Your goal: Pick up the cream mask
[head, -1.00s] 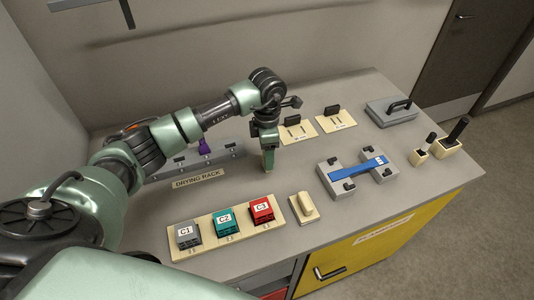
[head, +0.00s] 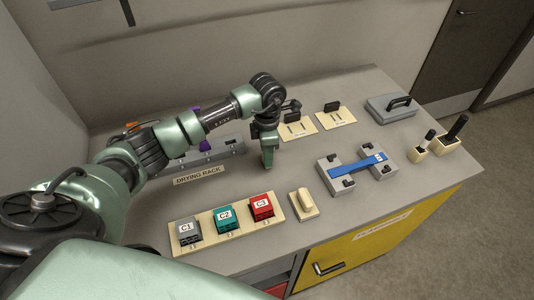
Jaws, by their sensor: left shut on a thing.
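I cannot tell for certain which thing is the cream mask. A small cream plate with a raised cream ridge (head: 302,205) lies near the table's front edge. Two flat cream plates with dark slots and black upright grips, a left one (head: 297,130) and a right one (head: 336,119), lie farther back. My left gripper (head: 268,160) points down over the middle of the table, behind the ridged plate and left of the slotted ones. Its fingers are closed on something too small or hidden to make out. My right gripper is not in view.
A grey drying rack (head: 228,148) with a purple piece stands behind my left arm. A cream tray (head: 208,237) holds blocks C1, C2 and C3. A grey fixture with a blue bar (head: 358,167), a grey handled block (head: 391,107) and cream holders with black handles (head: 448,147) stand right.

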